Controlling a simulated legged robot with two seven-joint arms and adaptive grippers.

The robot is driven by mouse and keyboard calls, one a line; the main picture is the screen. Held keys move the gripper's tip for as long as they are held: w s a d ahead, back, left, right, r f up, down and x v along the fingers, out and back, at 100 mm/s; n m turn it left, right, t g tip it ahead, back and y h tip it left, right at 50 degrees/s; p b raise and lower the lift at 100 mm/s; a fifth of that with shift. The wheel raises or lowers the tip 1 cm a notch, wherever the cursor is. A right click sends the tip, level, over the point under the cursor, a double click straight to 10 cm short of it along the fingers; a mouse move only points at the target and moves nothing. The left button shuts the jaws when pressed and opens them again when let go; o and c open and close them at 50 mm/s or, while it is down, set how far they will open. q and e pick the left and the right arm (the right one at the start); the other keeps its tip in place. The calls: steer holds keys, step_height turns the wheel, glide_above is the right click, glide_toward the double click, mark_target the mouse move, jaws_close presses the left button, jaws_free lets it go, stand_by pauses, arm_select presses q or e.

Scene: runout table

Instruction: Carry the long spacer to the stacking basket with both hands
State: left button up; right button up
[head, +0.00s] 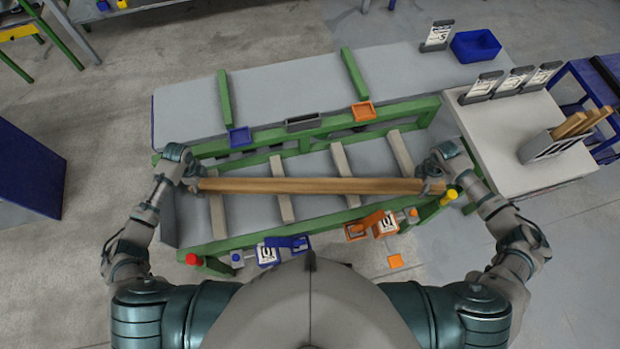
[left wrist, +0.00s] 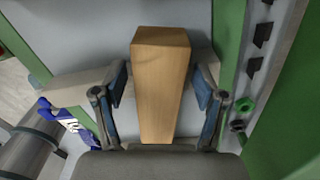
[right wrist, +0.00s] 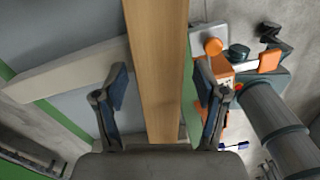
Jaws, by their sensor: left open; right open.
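The long spacer (head: 310,186) is a straight wooden beam lying left to right across several pale crossbars of the green-framed runout table. My left gripper (head: 193,183) is at its left end. In the left wrist view the spacer (left wrist: 160,85) stands between the open fingers, with gaps on both sides. My right gripper (head: 432,182) is at its right end. In the right wrist view the spacer (right wrist: 158,70) passes between the open fingers, apart from both. A grey basket (head: 552,148) with wooden pieces in it stands on the pale side table at the right, apparently the stacking basket.
The pale side table (head: 550,175) adjoins the runout table and bears upright cards. A blue bin (head: 475,46) sits at the back. Blue (head: 239,137) and orange (head: 364,111) trays line the green rail. A yellow knob (head: 449,195) is near my right gripper; a red knob (head: 193,259) is at front left.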

arm_select(q)
steer(key=shift+r, duration=0.1)
steer(key=shift+w+d+r, duration=0.1)
steer(key=shift+r, duration=0.2)
arm_select(e)
steer(key=shift+d+f, duration=0.1)
steer(key=shift+d, duration=0.05)
arm_select(q)
step_height(320, 180, up, 11)
arm_select(e)
step_height(320, 180, up, 12)
steer(key=shift+w, duration=0.2)
steer(key=shift+s+f, duration=0.1)
stand_by(0.4)
